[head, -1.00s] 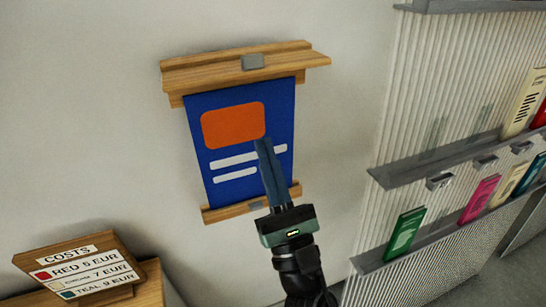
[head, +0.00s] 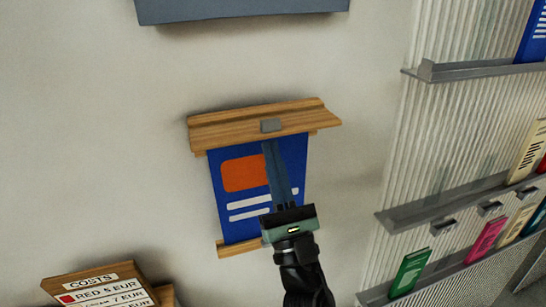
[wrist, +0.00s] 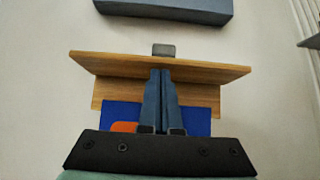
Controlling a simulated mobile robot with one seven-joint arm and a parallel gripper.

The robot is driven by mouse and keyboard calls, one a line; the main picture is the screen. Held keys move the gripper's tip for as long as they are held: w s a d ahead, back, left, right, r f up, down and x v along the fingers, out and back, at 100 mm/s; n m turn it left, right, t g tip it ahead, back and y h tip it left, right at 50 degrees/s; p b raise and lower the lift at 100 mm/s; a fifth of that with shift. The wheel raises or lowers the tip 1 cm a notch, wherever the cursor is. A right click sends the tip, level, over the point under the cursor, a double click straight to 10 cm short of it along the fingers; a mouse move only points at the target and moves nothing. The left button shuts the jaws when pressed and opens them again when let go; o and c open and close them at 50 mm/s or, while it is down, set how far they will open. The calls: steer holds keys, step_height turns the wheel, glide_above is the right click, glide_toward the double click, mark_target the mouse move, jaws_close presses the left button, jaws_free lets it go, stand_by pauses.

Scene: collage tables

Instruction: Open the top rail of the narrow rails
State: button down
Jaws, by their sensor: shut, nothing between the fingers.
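The top rail (head: 225,130) is a wooden bar on the wall with a small grey tab (head: 271,125) at its middle. In the wrist view the top rail (wrist: 110,66) spans the middle, with the grey tab (wrist: 163,50) above it. A blue poster (head: 230,205) with an orange block and white bars hangs below it. The bottom rail (head: 235,248) is partly hidden by my arm. My gripper (head: 268,145) is shut and empty, its fingers pointing up in front of the poster, tips close below the tab. Whether they touch the rail I cannot tell.
A grey-blue fixture (head: 240,10) is on the wall above. A ribbed panel with grey shelves (head: 450,205) and coloured booklets stands at the right. A costs sign (head: 95,285) is at the lower left. Wall around the rails is bare.

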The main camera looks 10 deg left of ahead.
steer(key=shift+s+r+b, duration=0.2)
steer(key=shift+r+b, duration=0.25)
steer(key=shift+b, duration=0.55)
steer(key=shift+d+r, duration=0.1)
steer(key=shift+r, duration=0.6)
steer(key=shift+f+b, duration=0.15)
steer(key=shift+b, duration=0.15)
